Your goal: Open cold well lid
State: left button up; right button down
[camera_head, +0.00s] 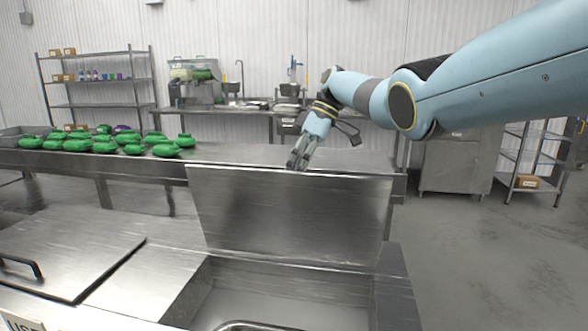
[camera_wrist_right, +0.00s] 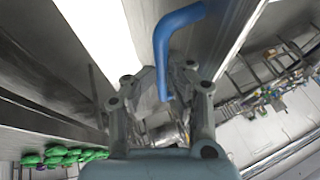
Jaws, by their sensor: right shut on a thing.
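The cold well lid (camera_head: 285,215) is a steel panel standing nearly upright, hinged along the back of the open well (camera_head: 235,295) in the head view. My right gripper (camera_head: 297,163) is at the lid's top edge, its fingertips partly hidden behind that edge. In the right wrist view, my right gripper (camera_wrist_right: 163,95) is shut on a blue bent handle (camera_wrist_right: 174,28), whose end runs down between the fingers. In the head view the handle is hidden. My left gripper is not in view.
A second, closed steel lid (camera_head: 85,245) with a black handle (camera_head: 20,264) lies to the left. Behind stands a steel table (camera_head: 220,153) with several green bagged items (camera_head: 75,145). Shelves (camera_head: 100,82) and a back counter line the wall. Floor (camera_head: 480,250) at the right is clear.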

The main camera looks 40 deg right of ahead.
jog(key=shift+s+d+f, duration=0.1)
jog(key=shift+s+f, duration=0.15)
jog(key=shift+f, duration=0.4)
jog(key=c, duration=1.6)
grip_release()
jog(key=shift+c, duration=0.2)
jog(key=shift+o, duration=1)
jog(key=shift+w+d+f, duration=0.1)
jog(key=shift+w+d, duration=0.05)
jog(key=shift+o, duration=0.5)
jog(key=shift+w+d, duration=0.15)
jog(key=shift+w, duration=0.05)
jog(key=v, duration=1.2)
jog(key=shift+r, duration=0.25)
jog(key=shift+s+f, duration=0.1)
